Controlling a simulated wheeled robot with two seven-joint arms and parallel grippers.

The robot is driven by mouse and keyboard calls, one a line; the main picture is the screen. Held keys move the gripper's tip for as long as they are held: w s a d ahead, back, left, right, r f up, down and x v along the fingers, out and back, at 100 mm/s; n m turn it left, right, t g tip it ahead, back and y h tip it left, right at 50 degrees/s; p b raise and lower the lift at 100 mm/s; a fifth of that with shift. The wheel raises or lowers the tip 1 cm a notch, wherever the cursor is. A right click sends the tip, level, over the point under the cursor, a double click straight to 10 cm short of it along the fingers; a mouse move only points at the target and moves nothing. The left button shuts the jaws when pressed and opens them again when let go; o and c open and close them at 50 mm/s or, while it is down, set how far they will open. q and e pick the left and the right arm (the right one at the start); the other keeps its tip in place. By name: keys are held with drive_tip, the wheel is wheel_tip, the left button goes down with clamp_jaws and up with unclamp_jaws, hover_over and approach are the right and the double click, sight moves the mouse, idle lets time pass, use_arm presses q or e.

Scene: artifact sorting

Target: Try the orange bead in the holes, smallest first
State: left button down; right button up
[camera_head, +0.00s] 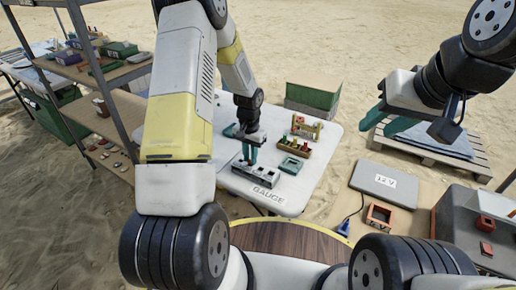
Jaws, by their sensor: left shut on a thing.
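The gauge block (264,176), a grey-green bar with dark holes, lies on the white table with the word GAUGE printed in front of it. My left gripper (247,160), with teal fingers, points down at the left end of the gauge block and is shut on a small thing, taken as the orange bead. The bead is hidden by the fingers, and I cannot tell whether it touches a hole. My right gripper (385,120) is open and empty, raised at the right above a pallet.
The white table (312,180) also holds a wooden tray (303,148) of small coloured pieces, a teal square frame (290,165) and a small wooden rack (306,127). A grey case (384,184) and an orange box (379,216) lie at the right. Shelves (75,75) stand left.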

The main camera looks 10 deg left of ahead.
use_arm(q)
drive_tip(key=shift+r, duration=2.55)
drive_tip(key=shift+f, duration=0.25)
drive_tip(key=shift+f, duration=0.1)
drive_tip(key=shift+f, duration=2.15)
drive_tip(key=shift+f, duration=0.15)
drive_tip(key=c, duration=0.8)
unclamp_jaws()
drive_tip(key=shift+c, duration=0.2)
